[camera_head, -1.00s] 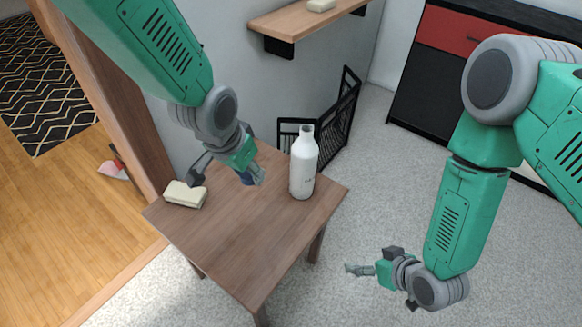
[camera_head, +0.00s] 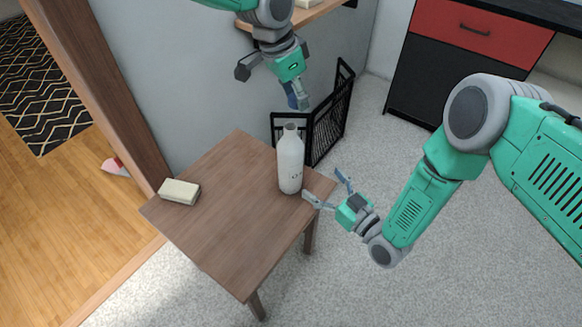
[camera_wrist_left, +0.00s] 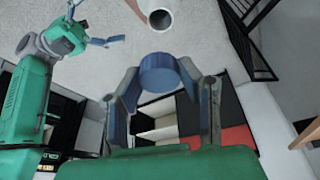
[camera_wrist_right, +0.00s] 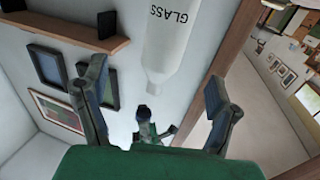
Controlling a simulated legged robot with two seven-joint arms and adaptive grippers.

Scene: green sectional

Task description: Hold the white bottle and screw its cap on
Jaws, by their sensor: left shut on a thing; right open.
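The white bottle (camera_head: 290,163) stands upright on the wooden table (camera_head: 225,210), near its right edge, with its neck open. Its side with dark lettering shows in the right wrist view (camera_wrist_right: 172,40). My left gripper (camera_head: 300,100) is raised above and behind the bottle, apart from it. It is shut on the blue cap (camera_wrist_left: 159,72), which shows between its fingers in the left wrist view. My right gripper (camera_head: 326,188) is open just right of the bottle, its fingers pointing towards the bottle's lower side. The bottle is not gripped.
A cream block (camera_head: 179,191) lies on the table's left side. A black wire rack (camera_head: 325,122) stands on the floor behind the table. A wooden shelf (camera_head: 320,12) is on the wall near my left arm. The table's front is clear.

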